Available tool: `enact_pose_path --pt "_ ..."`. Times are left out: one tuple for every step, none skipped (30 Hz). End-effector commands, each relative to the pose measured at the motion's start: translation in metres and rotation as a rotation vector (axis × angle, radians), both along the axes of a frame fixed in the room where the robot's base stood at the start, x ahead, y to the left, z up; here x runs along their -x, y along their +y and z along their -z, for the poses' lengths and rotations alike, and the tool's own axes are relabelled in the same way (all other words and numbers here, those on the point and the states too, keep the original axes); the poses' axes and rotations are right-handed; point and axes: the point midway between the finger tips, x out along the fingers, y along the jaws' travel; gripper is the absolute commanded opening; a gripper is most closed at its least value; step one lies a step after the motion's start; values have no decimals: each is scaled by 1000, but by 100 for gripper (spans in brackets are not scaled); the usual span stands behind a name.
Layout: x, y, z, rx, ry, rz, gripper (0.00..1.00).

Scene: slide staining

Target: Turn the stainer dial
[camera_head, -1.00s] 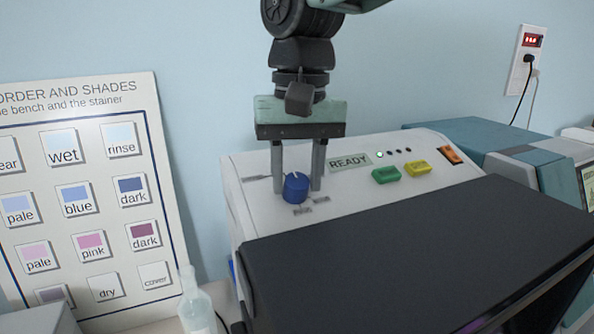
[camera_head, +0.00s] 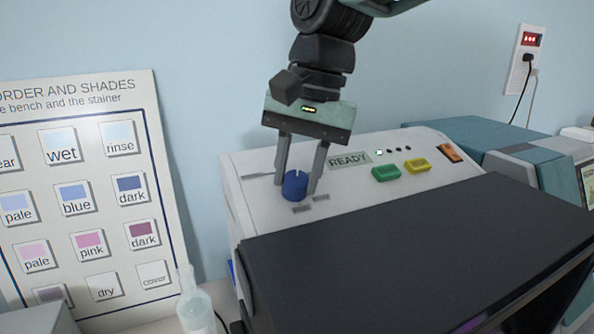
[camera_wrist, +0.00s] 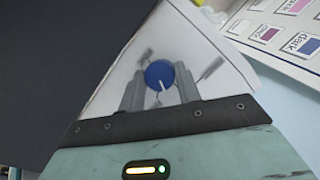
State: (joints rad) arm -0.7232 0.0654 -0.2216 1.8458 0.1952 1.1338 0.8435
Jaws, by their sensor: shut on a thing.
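The stainer (camera_head: 345,152) is a white panel with a large black lid (camera_head: 410,255) in front. Its blue dial (camera_head: 295,185) sits at the panel's left, with small grey label marks around it. My gripper (camera_head: 296,187) is shut on the dial, one finger on each side, and is tilted in the head view. In the wrist view the dial (camera_wrist: 160,74) lies between the fingertips, and its white pointer line shows. The text of the marks around the dial is too small to read.
The panel has a READY display (camera_head: 349,160), a green button (camera_head: 386,173), a yellow button (camera_head: 417,166) and an orange switch (camera_head: 449,152). A shade chart (camera_head: 158,215) stands at left, with a clear bottle (camera_head: 195,305) before it. A teal machine (camera_head: 475,135) is at right.

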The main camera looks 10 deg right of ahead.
Motion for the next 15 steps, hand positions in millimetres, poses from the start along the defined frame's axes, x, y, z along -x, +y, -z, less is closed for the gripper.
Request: enact_pose_path --pt "-1 -2 0 -18 0 46 10" --pt "-1 -2 0 -28 2 72 10" --pt "-1 -2 0 -42 5 106 10" --pt "-1 -2 0 -52 6 132 10" --pt "-1 -2 0 -62 9 159 10" --pt "-1 -3 0 -75 12 192 10" --pt "-1 -3 0 -84 14 216 10" --pt "-1 -3 0 -94 14 241 10" --pt "0 -3 0 -106 18 273 10" --pt "0 -3 0 -115 20 295 10" --pt "0 -3 0 -124 21 317 10" --pt "0 -3 0 -135 22 344 10" --pt "0 -4 0 -142 24 364 10" --pt "0 -4 0 -149 26 384 10" --pt "0 -4 0 -159 28 407 10"
